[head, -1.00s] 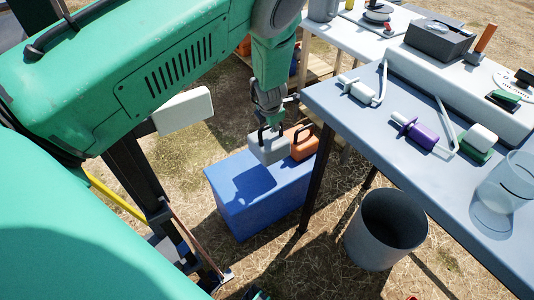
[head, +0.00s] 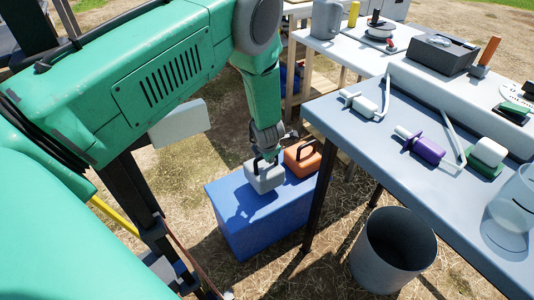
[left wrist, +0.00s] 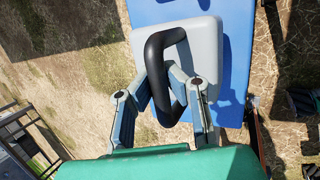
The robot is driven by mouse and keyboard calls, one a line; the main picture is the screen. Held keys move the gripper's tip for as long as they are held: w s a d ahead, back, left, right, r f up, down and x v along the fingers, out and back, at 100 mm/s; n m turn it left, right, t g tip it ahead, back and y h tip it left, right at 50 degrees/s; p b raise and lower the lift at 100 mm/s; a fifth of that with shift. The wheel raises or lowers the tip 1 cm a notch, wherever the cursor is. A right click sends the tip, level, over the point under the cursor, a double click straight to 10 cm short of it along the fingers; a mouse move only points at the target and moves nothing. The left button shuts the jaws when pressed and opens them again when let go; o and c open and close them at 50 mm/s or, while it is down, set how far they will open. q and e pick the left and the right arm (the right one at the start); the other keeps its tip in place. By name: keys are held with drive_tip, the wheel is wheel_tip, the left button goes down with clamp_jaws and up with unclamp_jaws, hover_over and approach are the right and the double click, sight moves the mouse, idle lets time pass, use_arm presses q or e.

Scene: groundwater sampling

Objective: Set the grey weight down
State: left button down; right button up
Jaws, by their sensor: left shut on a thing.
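The grey weight (head: 265,178), a block with a black loop handle, hangs at or just above the left part of the blue box (head: 262,222); I cannot tell if it touches. My left gripper (head: 268,156) reaches down from above and is shut on its handle. In the left wrist view, the fingers (left wrist: 186,82) close around the black handle, and the grey weight (left wrist: 205,45) covers part of the blue box (left wrist: 232,105). Its shadow falls on the box. An orange weight (head: 301,159) with a dark handle stands on the box just right of it. My right gripper is not in view.
A grey table (head: 385,125) stands right of the box, with a purple-and-white tool (head: 424,148) and a clear beaker (head: 512,205) on it. A grey bucket (head: 393,250) stands on the ground before it. Another table (head: 340,47) is behind. The box's front top is bare.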

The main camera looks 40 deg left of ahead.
sight(266, 165)
use_arm(q)
drive_tip(key=f, duration=0.1)
drive_tip(key=f+b, duration=0.1)
drive_tip(key=f, duration=0.2)
drive_tip(key=shift+w+a+b, duration=0.15)
drive_tip(key=shift+a+b, duration=0.15)
drive_tip(key=shift+a, duration=0.05)
drive_tip(key=shift+d, duration=0.1)
drive_tip(key=c, duration=1.7)
unclamp_jaws()
drive_tip(key=shift+d, duration=0.1)
